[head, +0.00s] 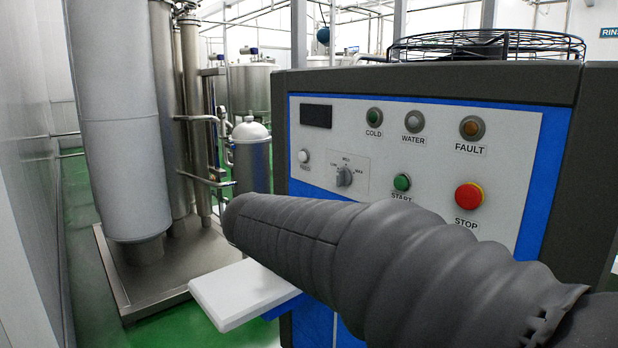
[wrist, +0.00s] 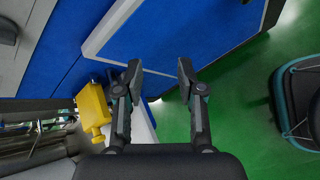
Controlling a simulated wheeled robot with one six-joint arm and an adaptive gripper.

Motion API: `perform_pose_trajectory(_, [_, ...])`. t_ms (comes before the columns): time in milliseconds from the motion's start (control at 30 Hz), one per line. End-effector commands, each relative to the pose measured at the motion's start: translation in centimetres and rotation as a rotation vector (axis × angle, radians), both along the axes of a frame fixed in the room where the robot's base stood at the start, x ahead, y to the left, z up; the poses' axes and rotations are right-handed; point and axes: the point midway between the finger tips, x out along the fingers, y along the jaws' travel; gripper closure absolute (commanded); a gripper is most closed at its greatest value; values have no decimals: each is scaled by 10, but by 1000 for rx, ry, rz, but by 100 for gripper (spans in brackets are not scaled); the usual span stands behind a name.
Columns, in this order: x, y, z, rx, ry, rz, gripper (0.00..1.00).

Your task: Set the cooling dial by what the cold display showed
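The cooling dial (head: 344,176) is a grey knob on the white control panel in the head view, with small marks that seem to read LOW, MED and MAX. Its exact pointer setting is too small to tell. The dark display window (head: 316,116) sits above it and shows no readable figures. My gripper (wrist: 158,72) shows in the wrist view, its two fingers apart with nothing between them. In the head view my dark sleeved arm crosses in front of the lower panel, and the gripper itself is not visible. The dial is not identifiable in the wrist view.
The panel also has COLD (head: 374,116), WATER (head: 414,121) and FAULT (head: 473,127) lamps, a green START button (head: 401,182) and a red STOP button (head: 469,195). A white shelf (head: 240,292) juts out below. A yellow object (wrist: 92,108) is left of my fingers.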

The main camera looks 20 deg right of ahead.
Motion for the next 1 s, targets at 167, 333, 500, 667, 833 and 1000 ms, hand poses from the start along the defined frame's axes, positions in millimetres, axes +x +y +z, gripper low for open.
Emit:
perform_pose_trajectory(167, [74, 9, 43, -367, 199, 149, 61])
perform_pose_trajectory(333, [124, 29, 75, -637, 335, 212, 61])
perform_pose_trajectory(500, [148, 44, 91, -778, 401, 228, 61])
perform_pose_trajectory(667, [155, 41, 95, -810, 416, 228, 61])
perform_pose_trajectory(833, [162, 17, 95, -809, 417, 226, 61])
perform_pose_trajectory(1000, [173, -13, 94, -807, 417, 226, 61])
